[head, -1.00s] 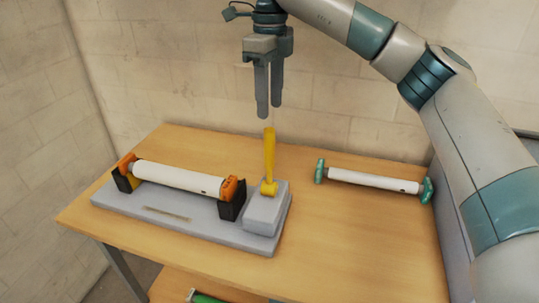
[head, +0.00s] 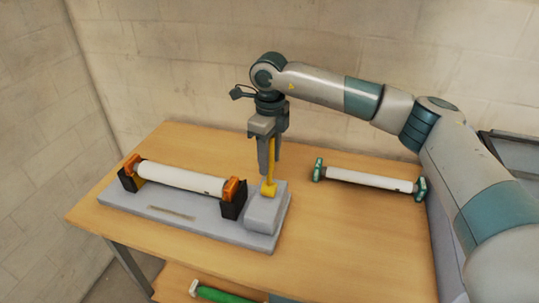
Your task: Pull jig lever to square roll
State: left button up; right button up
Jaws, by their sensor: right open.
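The yellow jig lever (head: 270,180) stands nearly upright on a grey block (head: 266,210) at the right end of the grey jig base (head: 200,222). A white roll with orange ends (head: 180,178) lies across two black holders on the jig. My right gripper (head: 267,172) points down at the lever, its fingers beside the lever's upper part. It is open. The fingers and hand hide the lever's top, and I cannot tell whether they touch it. My left gripper is not in view.
A second white roll with green ends (head: 369,179) lies on the wooden table (head: 330,235) to the right of the jig. A green roll (head: 222,294) shows on a lower shelf. The table's front right area is clear. A block wall stands behind.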

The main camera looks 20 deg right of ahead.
jog(key=shift+f, duration=0.35)
jog(key=shift+c, duration=0.2)
grip_shut()
